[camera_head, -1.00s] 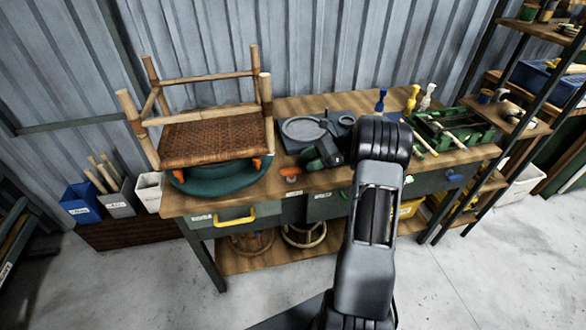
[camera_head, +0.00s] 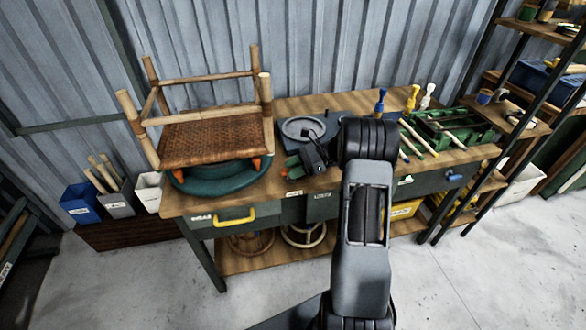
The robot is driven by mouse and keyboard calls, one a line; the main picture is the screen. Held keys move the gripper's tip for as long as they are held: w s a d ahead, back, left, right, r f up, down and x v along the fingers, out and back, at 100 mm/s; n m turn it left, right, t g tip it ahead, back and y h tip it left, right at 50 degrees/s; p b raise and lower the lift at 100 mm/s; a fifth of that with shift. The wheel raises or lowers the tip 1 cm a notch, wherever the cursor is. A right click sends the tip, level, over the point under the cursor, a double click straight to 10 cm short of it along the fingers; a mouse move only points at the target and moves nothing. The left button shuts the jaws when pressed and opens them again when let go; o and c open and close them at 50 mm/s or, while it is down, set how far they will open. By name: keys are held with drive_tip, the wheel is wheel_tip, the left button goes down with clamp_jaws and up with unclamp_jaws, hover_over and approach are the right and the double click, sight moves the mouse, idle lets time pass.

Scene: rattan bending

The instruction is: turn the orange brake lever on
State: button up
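My gripper (camera_head: 293,166) is over the front of the workbench (camera_head: 270,203), just right of the green turntable (camera_head: 215,180). Orange pieces (camera_head: 256,163) also show at the feet of the rattan chair frame (camera_head: 214,138), which stands on the turntable.
A grey round plate (camera_head: 303,130) on a dark base lies behind my gripper. Tools with blue, yellow and white handles and a green rack (camera_head: 450,125) fill the right of the bench. Shelving (camera_head: 520,125) stands at far right. Bins (camera_head: 82,203) stand at left.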

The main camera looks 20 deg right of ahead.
clamp_jaws()
